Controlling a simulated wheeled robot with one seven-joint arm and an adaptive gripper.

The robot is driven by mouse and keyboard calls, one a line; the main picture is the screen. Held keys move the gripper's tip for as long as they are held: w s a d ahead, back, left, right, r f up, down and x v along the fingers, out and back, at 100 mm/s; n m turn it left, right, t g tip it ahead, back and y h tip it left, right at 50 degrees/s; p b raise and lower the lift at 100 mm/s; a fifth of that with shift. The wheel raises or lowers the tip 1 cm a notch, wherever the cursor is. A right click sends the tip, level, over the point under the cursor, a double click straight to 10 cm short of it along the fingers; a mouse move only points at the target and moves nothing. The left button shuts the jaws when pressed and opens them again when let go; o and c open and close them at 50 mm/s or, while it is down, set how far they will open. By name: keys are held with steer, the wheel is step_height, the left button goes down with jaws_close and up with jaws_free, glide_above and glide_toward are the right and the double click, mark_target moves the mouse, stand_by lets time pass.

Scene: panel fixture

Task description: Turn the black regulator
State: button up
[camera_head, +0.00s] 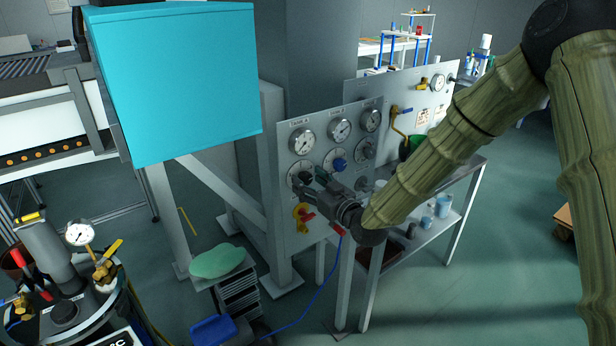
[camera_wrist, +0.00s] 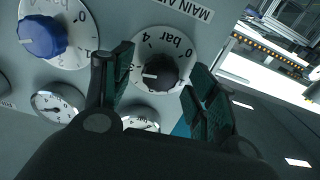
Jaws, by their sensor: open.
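The black regulator (camera_wrist: 160,73) is a round black knob with a white pointer line. It sits on a white dial marked in bar, beside a label beginning "MAIN". In the wrist view my gripper (camera_wrist: 162,84) is open, with one dark green finger pad on each side of the knob. Gaps show between pads and knob, so no contact is visible. The depth of the fingertips is hard to tell.
A blue knob (camera_wrist: 42,36) on its own dial is beside the black one; it also shows in the head view (camera_head: 340,164). Round gauges (camera_head: 302,141) line the panel above. A yellow and red valve (camera_head: 304,216) is below. A cyan box (camera_head: 176,82) stands left of the panel.

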steer(key=shift+w+a, duration=0.4)
steer(key=shift+w, duration=0.15)
steer(key=shift+c, duration=0.2)
steer(key=c, duration=1)
steer(key=shift+f+b, duration=0.1)
steer(key=shift+b, duration=0.2)
steer(key=shift+f+n+b, duration=0.15)
steer(key=shift+n+b, duration=0.85)
steer(key=shift+b, duration=0.2)
steer(key=n+b, duration=0.3)
steer(key=b, duration=0.1)
steer(key=n+b, duration=0.4)
steer(key=shift+r, duration=0.2)
